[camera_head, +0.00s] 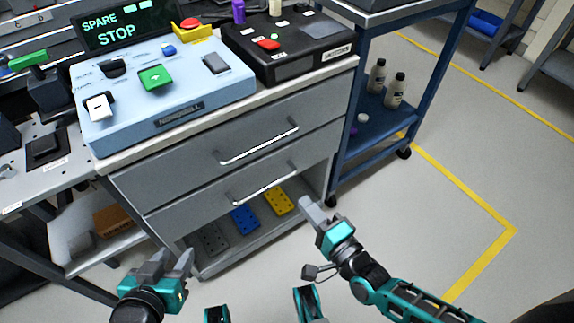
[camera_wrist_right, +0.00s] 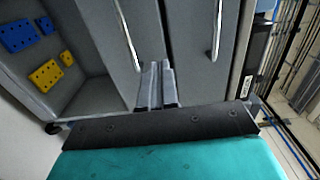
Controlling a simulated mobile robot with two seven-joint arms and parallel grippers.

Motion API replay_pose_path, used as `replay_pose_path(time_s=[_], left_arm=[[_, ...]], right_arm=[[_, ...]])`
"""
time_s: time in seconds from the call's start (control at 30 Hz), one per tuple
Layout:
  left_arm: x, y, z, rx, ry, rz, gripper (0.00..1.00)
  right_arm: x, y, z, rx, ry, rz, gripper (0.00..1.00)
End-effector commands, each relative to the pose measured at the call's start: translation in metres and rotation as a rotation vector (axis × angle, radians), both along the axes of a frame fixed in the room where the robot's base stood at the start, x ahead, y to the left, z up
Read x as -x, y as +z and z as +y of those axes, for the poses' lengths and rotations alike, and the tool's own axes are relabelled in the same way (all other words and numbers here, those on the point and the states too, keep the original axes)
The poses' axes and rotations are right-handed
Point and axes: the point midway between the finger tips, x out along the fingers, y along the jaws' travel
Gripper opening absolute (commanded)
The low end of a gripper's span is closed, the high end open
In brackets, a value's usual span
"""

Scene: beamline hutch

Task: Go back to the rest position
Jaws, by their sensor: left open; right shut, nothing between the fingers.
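My left gripper (camera_head: 176,264) is at the lower left of the head view, in front of the drawer cabinet's lower part. Its fingers are apart and nothing is between them. My right gripper (camera_head: 308,205) is in front of the right side of the cabinet, with its fingers together and empty. In the right wrist view its closed fingers (camera_wrist_right: 156,86) point at the grey drawer fronts. Both arms are clear of the control panel.
The grey cabinet has two closed drawers with bar handles (camera_head: 262,143). Its open lower shelf holds a blue plate (camera_head: 244,219) and a yellow plate (camera_head: 279,201). A blue cart (camera_head: 375,131) with bottles stands to the right. The floor at right is clear.

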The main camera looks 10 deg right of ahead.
Motion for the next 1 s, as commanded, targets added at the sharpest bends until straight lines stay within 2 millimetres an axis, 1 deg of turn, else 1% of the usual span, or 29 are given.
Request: replay_pose_path(time_s=[0.23,0.37,0.47,0.53,0.6,0.67,0.7,0.77,0.8,0.87,0.9,0.93,0.97,1.0], left_arm=[[0.001,-0.002,0.001,-0.002,-0.001,0.004,0.43],[0.001,-0.001,0.0,-0.001,0.0,0.004,0.43],[0.001,-0.001,0.0,0.0,-0.001,0.002,0.43],[0.001,0.0,0.0,0.001,-0.001,0.0,0.43],[0.001,0.001,0.0,0.001,-0.001,-0.001,0.43],[0.001,0.002,0.0,0.001,-0.001,-0.003,0.43],[0.001,0.002,0.0,0.002,-0.002,-0.003,0.43],[0.001,0.002,0.0,0.002,-0.002,-0.004,0.43],[0.001,0.002,0.0,0.002,-0.002,-0.004,0.43],[0.001,0.003,0.0,0.002,-0.002,-0.004,0.43],[0.001,0.003,0.0,0.002,-0.002,-0.004,0.43],[0.0,0.006,-0.001,0.002,-0.002,-0.004,0.43],[0.001,0.023,0.0,0.001,-0.002,-0.001,0.43],[0.002,0.031,0.001,-0.003,-0.001,0.001,0.43]], right_arm=[[0.001,0.0,0.001,0.007,0.003,-0.001,0.0],[0.006,0.004,0.013,0.119,0.031,-0.005,0.0],[0.013,0.009,0.027,0.333,0.081,-0.018,0.0],[0.02,0.013,0.033,0.535,0.126,-0.033,0.0],[0.026,0.016,0.034,0.744,0.171,-0.045,0.0],[0.032,0.018,0.03,0.916,0.21,-0.05,0.0],[0.036,0.019,0.026,1.025,0.236,-0.052,0.0],[0.041,0.02,0.019,1.179,0.276,-0.048,0.0],[0.045,0.021,0.012,1.278,0.303,-0.043,0.0],[0.052,0.022,0.001,1.421,0.347,-0.031,0.0],[0.057,0.023,-0.008,1.514,0.381,-0.018,0.0],[0.061,0.026,-0.014,1.573,0.403,-0.008,0.0],[0.06,0.041,-0.013,1.561,0.399,-0.01,0.0],[0.06,0.049,-0.015,1.561,0.397,-0.008,0.0]])
